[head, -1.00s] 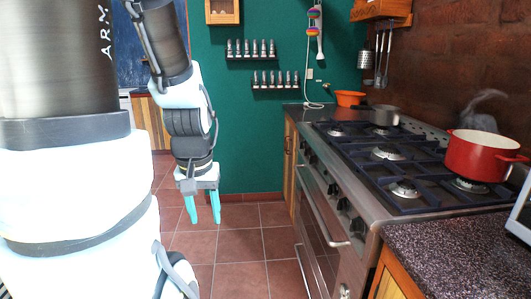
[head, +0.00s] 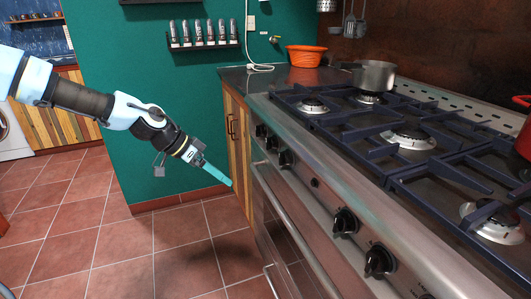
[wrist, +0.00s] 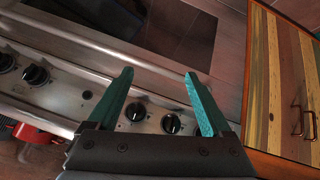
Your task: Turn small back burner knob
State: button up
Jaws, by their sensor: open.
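Several black knobs line the steel front of the stove: a far group with one knob (head: 286,158) nearest me, and a near pair (head: 345,222) (head: 379,260). Which knob serves the small back burner cannot be told. My gripper (head: 227,182) points down and right, left of the stove front and apart from the knobs; its fingers overlap in the head view. In the wrist view my gripper (wrist: 159,72) is open and empty. Two knobs (wrist: 135,111) (wrist: 171,123) show between and beyond its fingers, with another pair further left (wrist: 36,75).
The oven handle (head: 290,225) juts out below the knobs. A grey pot (head: 374,75) stands on the back left of the stove, and a red pot (head: 523,135) is at the right edge. A wooden cabinet (head: 237,140) adjoins the stove. Tiled floor (head: 180,250) is clear.

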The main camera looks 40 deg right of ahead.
aim_at(271, 143)
jog(key=w+d+r+m+h+b, duration=0.25)
jog(key=w+d+r+h, duration=0.35)
jog(key=d, duration=0.4)
jog(key=s+p+x, duration=0.1)
jog(key=x, duration=0.9)
jog(key=shift+s+g+y+p, duration=0.25)
jog(key=shift+g+y+p, duration=0.05)
jog(key=shift+g+p, duration=0.1)
jog(key=shift+r, duration=0.1)
jog(key=shift+c, duration=0.3)
grip_shut()
